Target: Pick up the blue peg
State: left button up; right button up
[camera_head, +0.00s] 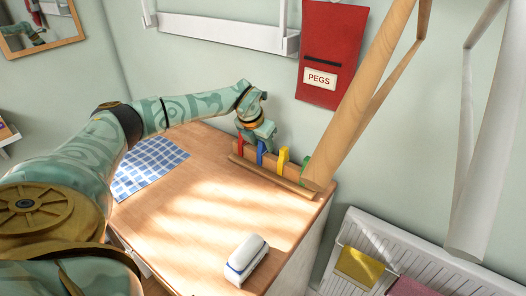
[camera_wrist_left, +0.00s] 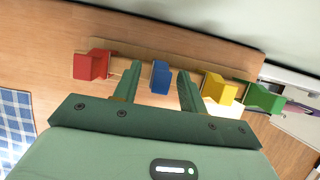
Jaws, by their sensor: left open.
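The blue peg (camera_head: 261,154) stands in a row of coloured pegs on a wooden rack (camera_head: 275,178) near the back of the table. My left gripper (camera_head: 257,138) is open above the row. In the left wrist view its two fingers (camera_wrist_left: 159,88) lie on either side of the blue peg (camera_wrist_left: 160,77), with a gap on both sides. The gripper appears empty. My right gripper is not in view.
A red peg (camera_wrist_left: 90,65) and a yellow peg (camera_wrist_left: 219,88) flank the blue one closely. A green peg (camera_wrist_left: 264,98) is farther right. A checked cloth (camera_head: 150,165) and a white and blue object (camera_head: 246,259) lie on the table. A wooden pole (camera_head: 352,110) rises beside the rack's right end.

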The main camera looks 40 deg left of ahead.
pick_arm(q)
jog(key=shift+w+f, duration=0.25)
jog(key=shift+f, duration=0.3)
jog(key=shift+s+r, duration=0.1)
jog(key=shift+c, duration=0.6)
grip_shut()
